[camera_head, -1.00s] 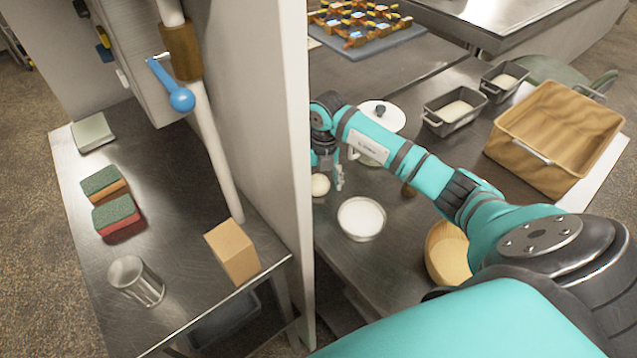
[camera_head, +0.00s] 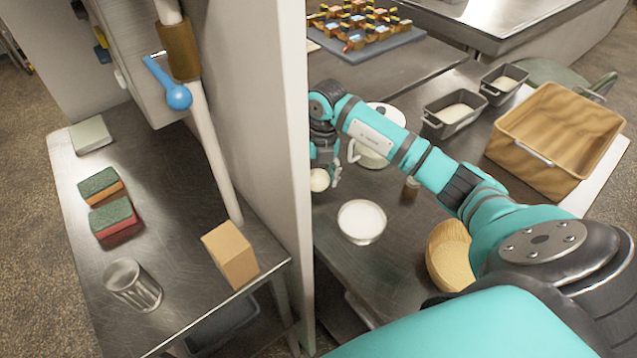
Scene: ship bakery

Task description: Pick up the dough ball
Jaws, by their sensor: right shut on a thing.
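The dough ball (camera_head: 319,180) is a small pale round lump at the left end of the steel worktop, close beside the white partition. My right gripper (camera_head: 326,178) points down and is shut on the dough ball, with one finger showing at its right side. The other finger is hidden behind the partition edge or the ball. I cannot tell whether the ball touches the worktop. My left gripper is not in view.
A white bowl (camera_head: 362,221) stands just right of the dough ball. A white lidded pot (camera_head: 376,152) is behind my arm. The partition (camera_head: 275,120) blocks the left. Loaf tins (camera_head: 456,113) and a wooden crate (camera_head: 555,140) stand farther right.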

